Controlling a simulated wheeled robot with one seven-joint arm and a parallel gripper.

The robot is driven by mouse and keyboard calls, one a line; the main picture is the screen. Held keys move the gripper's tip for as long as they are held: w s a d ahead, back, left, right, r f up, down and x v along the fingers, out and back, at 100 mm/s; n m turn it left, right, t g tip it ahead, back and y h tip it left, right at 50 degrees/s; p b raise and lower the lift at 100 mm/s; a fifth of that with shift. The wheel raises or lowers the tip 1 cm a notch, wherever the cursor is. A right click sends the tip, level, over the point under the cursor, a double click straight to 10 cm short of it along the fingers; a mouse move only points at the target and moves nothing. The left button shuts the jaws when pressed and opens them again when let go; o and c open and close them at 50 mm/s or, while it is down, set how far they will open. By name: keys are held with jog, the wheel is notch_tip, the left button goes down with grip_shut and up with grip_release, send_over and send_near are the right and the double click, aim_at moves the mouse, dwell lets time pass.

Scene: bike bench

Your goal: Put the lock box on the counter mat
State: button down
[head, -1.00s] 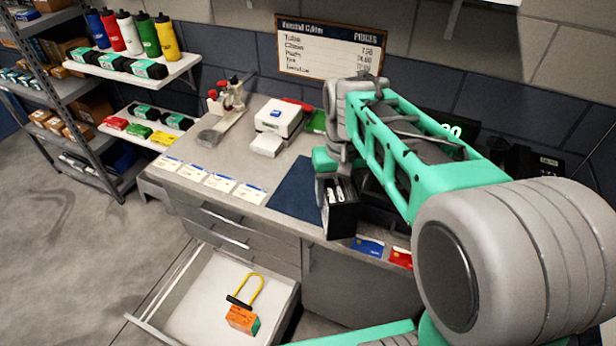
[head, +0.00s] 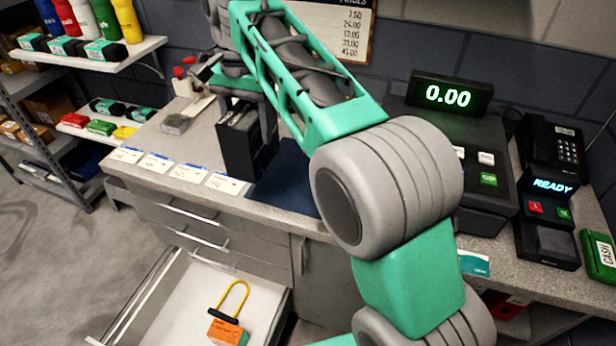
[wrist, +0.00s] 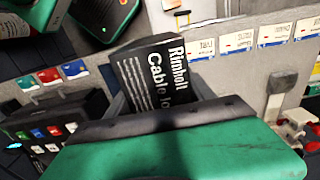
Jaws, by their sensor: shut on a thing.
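The lock box, a black carton (head: 238,143) with white lettering, shows in the head view over the counter at the left side of the dark blue counter mat (head: 285,192). In the wrist view the lock box (wrist: 150,72) reads "Rimholt Cable lo", the rest being covered. My gripper (wrist: 160,100) is shut on it, a grey finger at each side. The box looks roughly upright. I cannot tell whether its bottom touches anything. My arm hides part of the mat in the head view.
Price cards (head: 187,172) line the counter's front edge left of the mat. A till (head: 468,170) and card reader (head: 545,240) stand to the right. Below, an open drawer (head: 180,300) holds a yellow U-lock (head: 232,300) with an orange label.

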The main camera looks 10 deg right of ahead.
jog(key=s+d+f, duration=0.1)
jog(key=d+f, duration=1.1)
jog(key=shift+d, duration=0.25)
jog(key=shift+s+f, duration=0.1)
jog(key=shift+f, duration=0.15)
jog(key=shift+c, duration=1.8)
grip_release()
notch_tip(320, 180, up, 12)
